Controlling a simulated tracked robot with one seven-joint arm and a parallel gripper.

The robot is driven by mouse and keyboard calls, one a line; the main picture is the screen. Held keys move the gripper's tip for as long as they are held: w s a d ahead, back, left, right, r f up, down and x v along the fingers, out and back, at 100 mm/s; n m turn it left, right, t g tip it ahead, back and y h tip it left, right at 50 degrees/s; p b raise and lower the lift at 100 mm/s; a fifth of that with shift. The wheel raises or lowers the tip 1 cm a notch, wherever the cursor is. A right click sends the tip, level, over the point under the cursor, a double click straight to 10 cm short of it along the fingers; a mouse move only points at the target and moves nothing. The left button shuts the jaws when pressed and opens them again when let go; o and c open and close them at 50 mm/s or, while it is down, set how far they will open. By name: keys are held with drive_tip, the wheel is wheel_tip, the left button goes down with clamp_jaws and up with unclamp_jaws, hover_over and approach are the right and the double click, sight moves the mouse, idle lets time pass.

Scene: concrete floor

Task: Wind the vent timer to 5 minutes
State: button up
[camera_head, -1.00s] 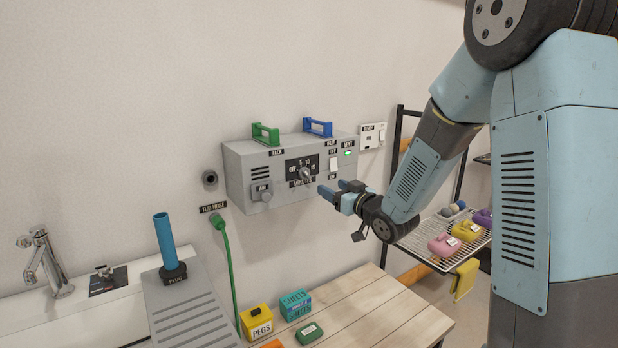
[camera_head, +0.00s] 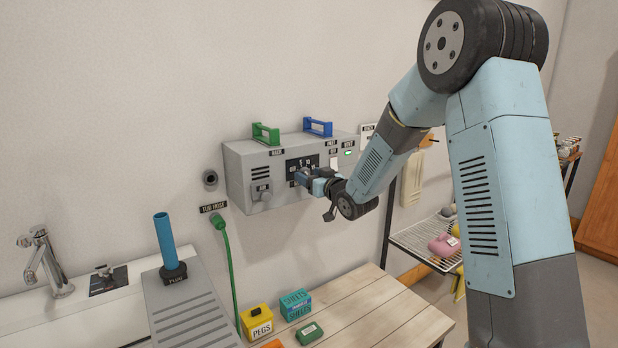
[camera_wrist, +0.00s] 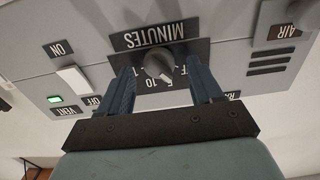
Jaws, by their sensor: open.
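The vent timer is a grey knob on a black dial plate (camera_head: 293,163) on the front of the grey wall box. In the wrist view, upside down, the knob (camera_wrist: 158,64) shows with MINUTES on one side and OFF, 5, 10 and part of 15 on the other. I cannot surely read its pointer. My gripper (camera_wrist: 162,80) is open, its two blue fingers on either side of the knob, with gaps visible. In the head view my gripper (camera_head: 302,176) is at the dial and hides the knob.
A white rocker switch (camera_wrist: 72,79) and a green vent light (camera_wrist: 55,100) are beside the dial. Another knob (camera_head: 263,191) is on the box's left. Green (camera_head: 266,134) and blue (camera_head: 318,127) handles stand on top. A wooden table (camera_head: 350,305) is below.

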drive_tip(key=c, duration=1)
drive_tip(key=shift+c, duration=0.2)
idle(0.7)
drive_tip(key=o, duration=1)
drive_tip(key=shift+o, duration=0.2)
drive_tip(key=shift+s+d, duration=0.1)
drive_tip(key=v, duration=1.3)
drive_tip(key=shift+s+d, duration=0.2)
drive_tip(key=shift+s, duration=0.05)
